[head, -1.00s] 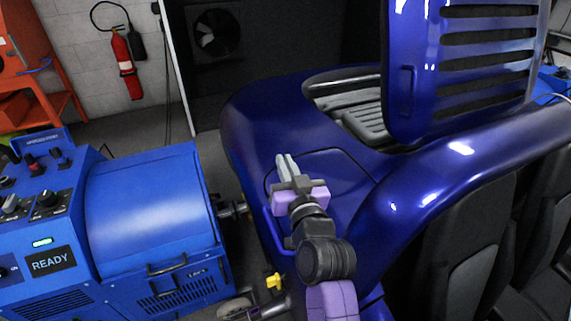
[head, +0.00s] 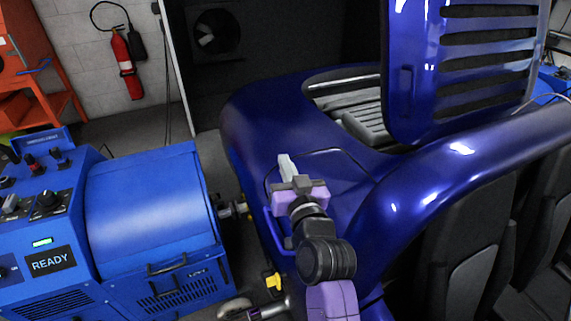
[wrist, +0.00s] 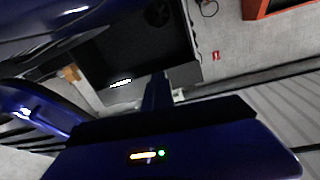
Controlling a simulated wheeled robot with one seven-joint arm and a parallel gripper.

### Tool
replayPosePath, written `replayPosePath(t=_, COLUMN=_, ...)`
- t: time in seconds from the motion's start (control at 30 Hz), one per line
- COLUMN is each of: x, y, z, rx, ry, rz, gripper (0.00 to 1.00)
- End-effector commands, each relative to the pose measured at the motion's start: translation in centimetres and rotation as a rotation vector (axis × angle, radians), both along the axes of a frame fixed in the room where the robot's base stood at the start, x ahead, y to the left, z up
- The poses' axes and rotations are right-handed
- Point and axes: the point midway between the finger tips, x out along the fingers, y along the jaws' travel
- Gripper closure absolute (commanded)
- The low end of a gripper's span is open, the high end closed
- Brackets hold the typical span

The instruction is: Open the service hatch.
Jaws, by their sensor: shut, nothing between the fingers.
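An outlined panel (head: 335,170), which looks like the service hatch, lies flush in the dark blue car's rear bodywork in the head view. Its seam runs around the far side. My gripper (head: 283,157) is over the panel's left part, its purple body covering some of it. The grey fingers are together and hold nothing. I cannot tell whether they touch the panel.
A blue dynamometer unit (head: 150,220) with a READY display stands left of the car. A shaft (head: 232,209) shows between them. The car's slatted lid (head: 415,85) stands raised at the upper right. A fire extinguisher (head: 125,65) hangs on the back wall.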

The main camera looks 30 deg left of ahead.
Motion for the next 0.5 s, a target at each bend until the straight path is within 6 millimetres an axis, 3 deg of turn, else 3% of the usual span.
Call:
replayPosePath(t=0.43, x=0.0, y=0.0, z=0.0, rx=0.0, ry=0.0, rz=0.0, gripper=1.0)
replayPosePath(t=0.5, x=0.0, y=0.0, z=0.0, rx=0.0, ry=0.0, rz=0.0, gripper=0.88)
